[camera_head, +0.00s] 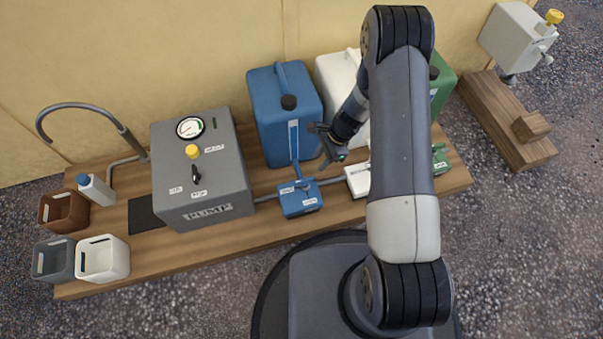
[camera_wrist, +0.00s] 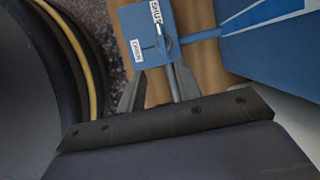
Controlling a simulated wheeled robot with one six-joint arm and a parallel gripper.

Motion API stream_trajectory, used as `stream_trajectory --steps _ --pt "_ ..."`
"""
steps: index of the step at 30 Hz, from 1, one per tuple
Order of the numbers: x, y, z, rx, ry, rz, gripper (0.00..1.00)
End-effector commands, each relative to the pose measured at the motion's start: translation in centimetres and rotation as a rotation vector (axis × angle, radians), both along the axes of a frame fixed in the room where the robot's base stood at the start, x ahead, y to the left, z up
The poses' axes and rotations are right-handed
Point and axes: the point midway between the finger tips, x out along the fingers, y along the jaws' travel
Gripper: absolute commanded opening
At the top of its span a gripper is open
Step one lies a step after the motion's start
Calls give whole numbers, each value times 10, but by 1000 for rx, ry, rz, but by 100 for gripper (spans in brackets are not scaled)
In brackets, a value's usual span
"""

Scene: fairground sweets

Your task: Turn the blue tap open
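The blue tap (camera_head: 301,199) is a small blue box on the wooden board, in front of the blue canister (camera_head: 285,120) and joined to it by a blue pipe. In the wrist view the blue tap (camera_wrist: 138,22) shows at the top, with labels that seem to read SHUT and OPEN. Its small metal handle (camera_wrist: 161,40) lies nearer the SHUT label. My gripper (camera_head: 328,146) is up and to the right of the tap in the head view. In the wrist view my gripper (camera_wrist: 158,88) has its fingers apart, with nothing held, short of the tap.
A grey pump box (camera_head: 205,170) with a gauge stands left of the tap. A white tap (camera_head: 358,181) sits close on its right, before a white canister (camera_head: 336,72). A grey pipe links the pump and taps. Cups stand at the far left.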

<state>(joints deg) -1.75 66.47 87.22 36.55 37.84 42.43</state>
Motion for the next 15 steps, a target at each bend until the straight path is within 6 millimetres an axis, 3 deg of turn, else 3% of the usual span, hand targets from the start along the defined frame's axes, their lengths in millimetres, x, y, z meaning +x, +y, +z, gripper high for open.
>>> stream_trajectory --steps 8,15 --pt "-1 7 -26 3 18 -31 33" --pt "-6 23 -69 2 18 -29 33"
